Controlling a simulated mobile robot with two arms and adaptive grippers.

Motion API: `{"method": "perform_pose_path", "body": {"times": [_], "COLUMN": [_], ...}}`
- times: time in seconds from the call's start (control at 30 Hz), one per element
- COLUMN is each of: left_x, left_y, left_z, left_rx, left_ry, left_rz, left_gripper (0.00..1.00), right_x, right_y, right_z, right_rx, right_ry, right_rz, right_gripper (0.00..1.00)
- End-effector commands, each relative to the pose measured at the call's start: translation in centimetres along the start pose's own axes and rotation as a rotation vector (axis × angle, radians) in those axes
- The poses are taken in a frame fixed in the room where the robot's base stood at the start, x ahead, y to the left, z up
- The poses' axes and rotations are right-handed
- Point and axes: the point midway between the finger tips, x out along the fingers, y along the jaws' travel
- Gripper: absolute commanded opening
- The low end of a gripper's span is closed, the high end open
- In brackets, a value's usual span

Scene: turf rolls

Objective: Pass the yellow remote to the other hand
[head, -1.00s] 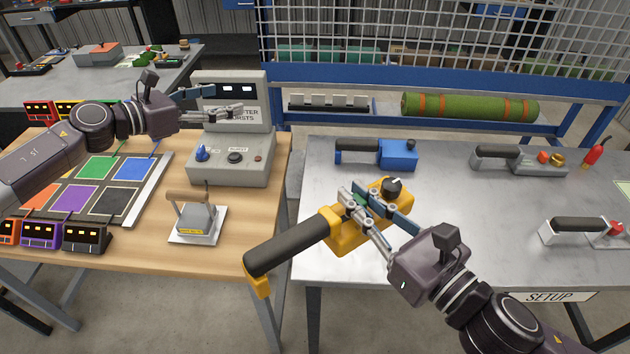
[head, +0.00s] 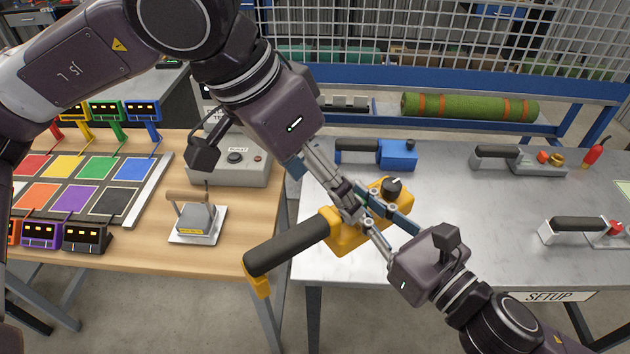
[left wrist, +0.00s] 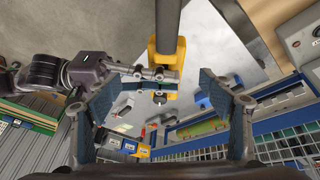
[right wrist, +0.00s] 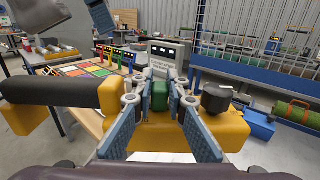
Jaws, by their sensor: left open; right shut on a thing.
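The yellow remote (head: 345,240) has a long black handle, a dark knob and a green part. It is held over the gap and the steel table's near left edge, handle pointing lower left. My right gripper (head: 366,203) is shut on it; the right wrist view shows the fingers closing on the green part of the remote (right wrist: 220,133). My left gripper (head: 338,192) has its fingers at the remote in the head view, overlapping the right fingers. In the left wrist view its jaws are wide open, with the remote (left wrist: 164,67) between and beyond them. Contact there cannot be told.
The steel table (head: 460,230) holds a blue remote (head: 398,154) and grey ones at right. The wooden table (head: 240,225) holds a coloured pad board, a grey console and a small grey device (head: 195,220). A green turf roll (head: 470,107) lies on the blue rack behind.

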Motion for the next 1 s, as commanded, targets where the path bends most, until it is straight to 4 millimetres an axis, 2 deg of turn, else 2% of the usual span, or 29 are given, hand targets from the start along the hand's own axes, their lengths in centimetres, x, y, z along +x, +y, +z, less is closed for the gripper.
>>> {"method": "perform_pose_path", "body": {"times": [0.13,0.27,0.7,0.8,1.0], "left_x": [-0.2,1.0,8.9,10.2,11.4], "left_y": [-0.2,-0.4,-0.9,-1.0,-1.1], "left_z": [0.4,0.5,0.6,0.5,0.5], "left_rx": [0.108,0.118,0.113,0.111,0.111], "left_ry": [-0.008,-0.012,-0.011,-0.011,-0.008], "left_rz": [-0.07,-0.077,-0.072,-0.072,-0.073], "left_gripper": [0.74,0.74,0.74,0.74,0.74], "right_x": [0.0,0.0,0.0,0.0,0.0], "right_y": [0.0,0.0,0.0,0.0,0.0], "right_z": [0.1,0.2,0.2,0.2,0.2], "right_rx": [-0.001,-0.001,-0.001,-0.001,-0.001], "right_ry": [-0.003,-0.004,-0.004,-0.004,-0.004], "right_rz": [0.001,0.001,0.001,0.001,0.001], "right_gripper": [0.0,0.0,0.0,0.0,0.0]}}
